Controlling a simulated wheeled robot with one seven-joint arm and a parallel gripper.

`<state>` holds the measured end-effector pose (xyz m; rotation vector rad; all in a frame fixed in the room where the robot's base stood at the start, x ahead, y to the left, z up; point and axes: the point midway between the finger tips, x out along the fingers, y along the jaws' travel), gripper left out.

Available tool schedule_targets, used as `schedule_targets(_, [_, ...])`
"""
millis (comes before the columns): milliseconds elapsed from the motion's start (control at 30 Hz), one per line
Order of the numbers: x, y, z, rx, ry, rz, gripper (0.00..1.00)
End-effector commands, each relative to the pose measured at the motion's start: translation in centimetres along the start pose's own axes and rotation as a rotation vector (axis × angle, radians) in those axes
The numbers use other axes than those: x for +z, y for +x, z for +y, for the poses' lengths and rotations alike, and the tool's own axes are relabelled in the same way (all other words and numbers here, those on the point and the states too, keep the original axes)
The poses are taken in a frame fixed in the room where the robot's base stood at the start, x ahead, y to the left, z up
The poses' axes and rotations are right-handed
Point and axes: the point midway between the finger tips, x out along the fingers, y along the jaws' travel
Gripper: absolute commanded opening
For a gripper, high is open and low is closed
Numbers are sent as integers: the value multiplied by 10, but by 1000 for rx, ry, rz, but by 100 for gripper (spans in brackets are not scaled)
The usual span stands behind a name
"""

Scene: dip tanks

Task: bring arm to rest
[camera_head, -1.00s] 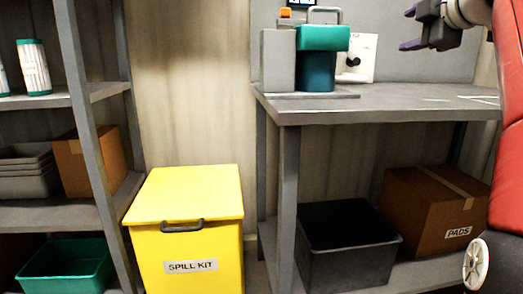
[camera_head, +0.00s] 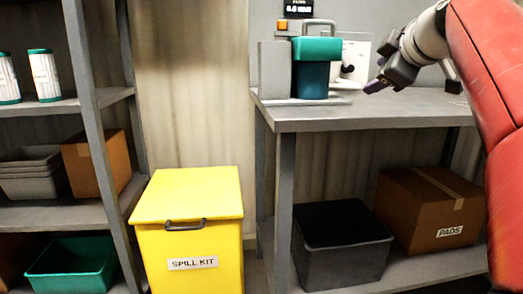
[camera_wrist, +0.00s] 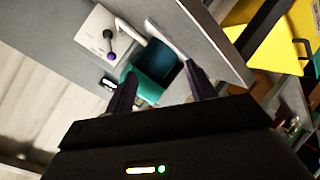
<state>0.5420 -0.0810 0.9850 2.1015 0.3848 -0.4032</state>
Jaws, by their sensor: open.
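My gripper (camera_head: 378,84) is at the upper right in the head view, above the grey bench (camera_head: 375,112) and to the right of the teal-lidded device. It is open and empty. In the wrist view my gripper's two dark fingers (camera_wrist: 160,92) stand apart with nothing held between them. My red arm comes in from the right edge of the head view. The teal-lidded device (camera_head: 316,50) stands on the bench and also shows beyond the fingers in the wrist view (camera_wrist: 158,62).
A yellow spill kit bin (camera_head: 187,210) stands left of the bench. A black tub (camera_head: 342,262) and a PADS carton (camera_head: 410,205) are on the lower shelf. A rack (camera_head: 75,215) with a green tub (camera_head: 70,268) is at the left. A white panel (camera_head: 352,60) stands behind the device.

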Motion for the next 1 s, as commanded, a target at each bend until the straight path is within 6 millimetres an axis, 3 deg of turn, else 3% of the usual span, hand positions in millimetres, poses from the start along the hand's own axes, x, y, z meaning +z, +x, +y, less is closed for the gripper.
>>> schedule_targets(100, [-6, -7, -40, -69, 142, -56, 55])
schedule_targets(267, [6, -22, -120, -157, 395, -183, 55])
schedule_targets(500, [55, -59, -252, -227, 741, -408, 55])
schedule_targets(700, [101, -86, -343, -233, 936, -563, 55])
schedule_targets(833, [120, -94, -374, -226, 999, -617, 55])
schedule_targets(1000, [127, -96, -386, -222, 1023, -638, 55])
